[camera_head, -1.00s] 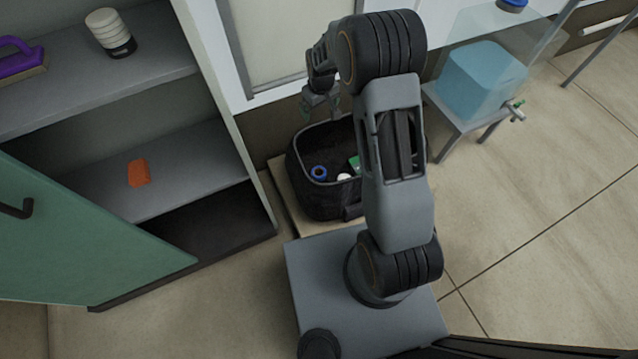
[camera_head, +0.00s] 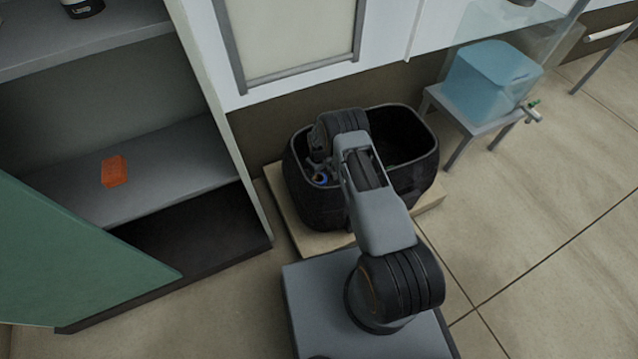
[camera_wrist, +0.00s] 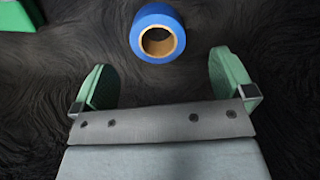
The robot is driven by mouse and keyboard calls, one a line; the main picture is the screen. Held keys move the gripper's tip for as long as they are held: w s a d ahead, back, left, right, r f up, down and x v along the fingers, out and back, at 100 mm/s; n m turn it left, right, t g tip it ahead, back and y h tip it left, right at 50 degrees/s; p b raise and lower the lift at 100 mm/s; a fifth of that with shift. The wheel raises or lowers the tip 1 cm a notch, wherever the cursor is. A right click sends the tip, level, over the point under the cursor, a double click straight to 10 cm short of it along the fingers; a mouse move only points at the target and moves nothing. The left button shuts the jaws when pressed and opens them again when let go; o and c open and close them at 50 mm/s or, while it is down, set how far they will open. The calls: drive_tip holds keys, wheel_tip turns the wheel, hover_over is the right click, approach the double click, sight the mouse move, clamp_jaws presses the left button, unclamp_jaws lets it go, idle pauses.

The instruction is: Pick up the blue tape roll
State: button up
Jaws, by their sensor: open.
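The blue tape roll (camera_wrist: 157,33) lies on the dark floor of the black bag in the wrist view, its brown core facing up. In the head view the blue tape roll (camera_head: 320,179) shows in part at the left side of the black bag (camera_head: 420,190), beside my gripper (camera_head: 315,168). In the wrist view my gripper (camera_wrist: 162,82) has its two green fingers wide apart with nothing between them. The roll is beyond the fingertips, roughly centred between them. The height gap between fingers and roll is hard to tell.
A green item (camera_wrist: 18,14) lies at the upper left in the wrist view. The bag stands on a low pale board (camera_head: 430,200). An open shelf unit with an orange item (camera_head: 114,171) is at left. A blue tank (camera_head: 490,78) stands on a small table at right.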

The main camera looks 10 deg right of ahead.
sight(320, 180)
drive_tip(key=shift+d+f+b, duration=0.15)
drive_tip(key=shift+f+b, duration=1.6)
drive_tip(key=shift+f, duration=2)
drive_tip(key=shift+c, duration=0.4)
drive_tip(key=shift+r, duration=0.1)
drive_tip(key=c, duration=0.9)
